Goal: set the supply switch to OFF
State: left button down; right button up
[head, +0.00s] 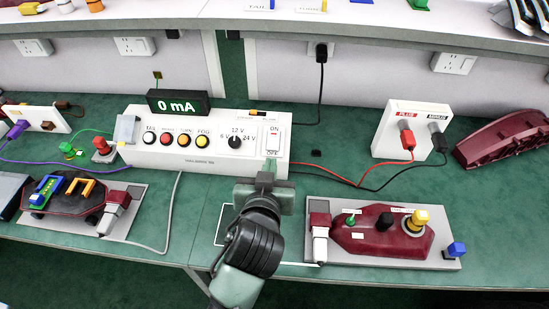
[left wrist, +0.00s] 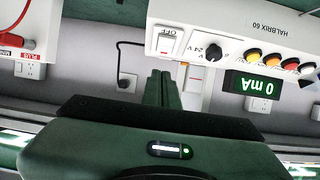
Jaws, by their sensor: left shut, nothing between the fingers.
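The supply switch (head: 273,137) is a white rocker at the right end of the front of the white supply box (head: 215,158). Its OFF label shows at its lower end in the head view. In the left wrist view, which is upside down, the switch (left wrist: 168,42) and OFF label are clear. I cannot tell for sure which way the rocker is tipped. My left gripper (head: 270,164) is shut and empty, its tips just below and in front of the switch. Its closed fingers (left wrist: 163,88) also show in the wrist view, apart from the switch. My right gripper is not in view.
A display (head: 178,103) on the box reads 0 mA. A dial (head: 235,141) and several coloured buttons sit left of the switch. Red and black leads run right to a PLUS/MINUS terminal block (head: 392,137). Lamp fixtures (head: 382,236) occupy the green bench on both sides.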

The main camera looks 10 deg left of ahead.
pick_arm(q)
jog(key=p, duration=0.1)
send_near(275, 150)
jog(key=w+r, duration=0.2)
jog(key=w, duration=0.3)
jog(key=shift+w+f, duration=0.2)
jog(key=shift+f, duration=0.3)
jog(key=shift+w+f, duration=0.2)
jog(key=shift+f, duration=0.35)
jog(key=shift+w+d+f, duration=0.1)
jog(key=shift+w+f, duration=0.2)
jog(key=shift+f, duration=0.45)
jog(key=shift+f+b, duration=0.25)
jog(key=shift+b, duration=0.05)
jog(key=f+t+b, duration=0.1)
jog(key=b, duration=0.6)
jog(key=shift+f+t, duration=0.4)
jog(key=shift+r+b, duration=0.15)
jog(key=shift+b, duration=0.3)
